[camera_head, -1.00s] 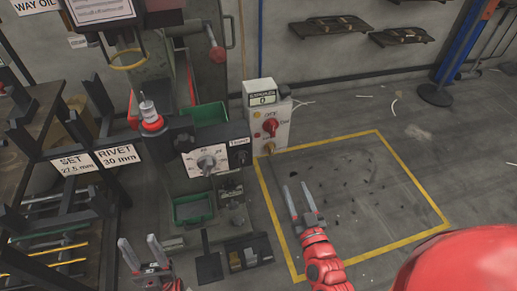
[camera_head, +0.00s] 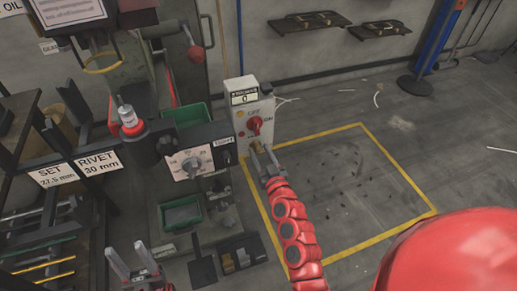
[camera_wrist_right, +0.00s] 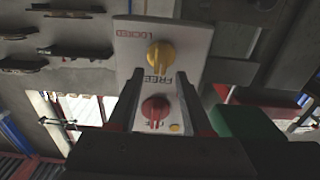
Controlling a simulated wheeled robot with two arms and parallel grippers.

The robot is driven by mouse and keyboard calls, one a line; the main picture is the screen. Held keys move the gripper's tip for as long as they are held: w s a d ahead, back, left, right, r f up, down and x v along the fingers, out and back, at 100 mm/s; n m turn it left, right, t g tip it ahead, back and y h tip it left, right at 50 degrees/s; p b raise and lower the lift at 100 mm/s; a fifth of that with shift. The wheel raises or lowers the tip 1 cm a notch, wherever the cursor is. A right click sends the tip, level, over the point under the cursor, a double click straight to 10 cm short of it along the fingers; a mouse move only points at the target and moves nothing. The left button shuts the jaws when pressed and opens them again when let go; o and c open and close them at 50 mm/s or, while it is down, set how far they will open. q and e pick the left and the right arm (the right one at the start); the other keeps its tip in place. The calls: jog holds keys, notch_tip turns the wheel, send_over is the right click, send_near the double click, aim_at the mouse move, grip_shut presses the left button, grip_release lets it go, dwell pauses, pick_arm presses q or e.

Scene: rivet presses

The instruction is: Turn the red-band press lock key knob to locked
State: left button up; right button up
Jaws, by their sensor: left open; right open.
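The white control box (camera_head: 240,115) stands beside the red-band press, whose red band (camera_head: 131,128) shows at the left. In the right wrist view the yellow lock key knob (camera_wrist_right: 161,55) sits on the white panel, between the words LOCKED and FREE. My right gripper (camera_head: 262,158) is open at the lower front of the box and largely covers this knob in the head view. In the wrist view its fingertips (camera_wrist_right: 160,82) are apart, just short of the knob. My left gripper (camera_head: 128,252) is open and empty at the lower left.
A red knob (camera_head: 254,124) is on the same panel, close to the right fingers. The yellow-framed floor (camera_head: 345,190) at the right is clear except for small scraps.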

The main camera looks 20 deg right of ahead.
jog(key=shift+w, duration=1.05)
grip_shut()
